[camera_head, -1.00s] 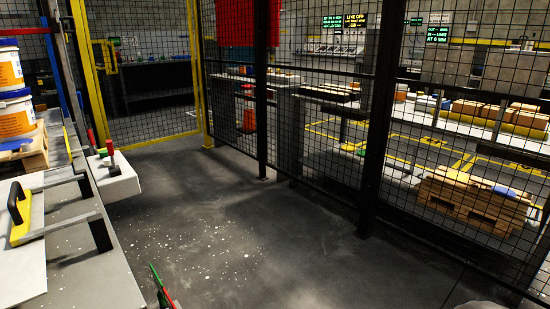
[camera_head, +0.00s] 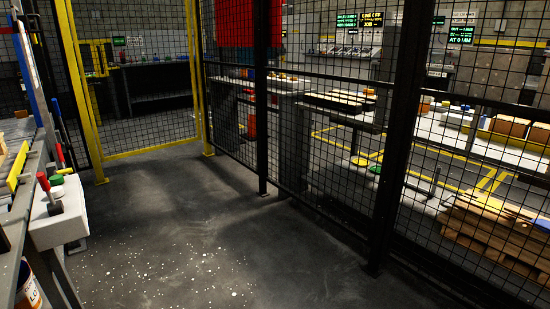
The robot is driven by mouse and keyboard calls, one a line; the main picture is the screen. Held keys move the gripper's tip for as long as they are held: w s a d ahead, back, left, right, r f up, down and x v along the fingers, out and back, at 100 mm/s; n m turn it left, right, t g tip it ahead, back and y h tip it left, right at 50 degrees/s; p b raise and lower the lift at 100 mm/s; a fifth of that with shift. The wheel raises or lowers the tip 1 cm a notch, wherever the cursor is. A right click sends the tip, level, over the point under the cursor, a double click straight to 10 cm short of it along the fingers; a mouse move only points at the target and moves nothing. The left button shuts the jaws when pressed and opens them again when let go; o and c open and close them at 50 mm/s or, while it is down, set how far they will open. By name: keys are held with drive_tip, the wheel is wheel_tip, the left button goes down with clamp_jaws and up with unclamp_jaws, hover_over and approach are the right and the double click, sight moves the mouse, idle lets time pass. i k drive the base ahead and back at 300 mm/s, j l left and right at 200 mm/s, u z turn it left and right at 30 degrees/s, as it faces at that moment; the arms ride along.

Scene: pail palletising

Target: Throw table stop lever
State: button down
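A short lever with a red knob (camera_head: 43,181) stands upright on a dark base on a pale box (camera_head: 62,212) at the left edge of the view. The box is fixed at the side of a bench. I cannot tell from any label which of the two is the table stop lever. My gripper is not in this view, and nothing visible touches either handle.
The grey bench (camera_head: 22,205) with a yellow strip runs along the left edge. A labelled pail (camera_head: 27,290) shows below it. Speckled floor (camera_head: 190,245) lies open in the middle. Black mesh fencing (camera_head: 300,150) bounds the right; a yellow-framed gate (camera_head: 135,95) stands behind.

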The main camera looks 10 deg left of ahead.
sight(58, 149)
drive_tip(key=i+j+u, duration=0.1)
drive_tip(key=i+u, duration=0.55)
drive_tip(key=u, duration=0.15)
drive_tip(key=i+u, duration=0.45)
drive_tip(key=i+l+u, duration=0.1)
drive_tip(key=i+u, duration=0.3)
drive_tip(key=i, duration=1.3)
drive_tip(key=i+u, duration=0.2)
drive_tip(key=i, duration=1.05)
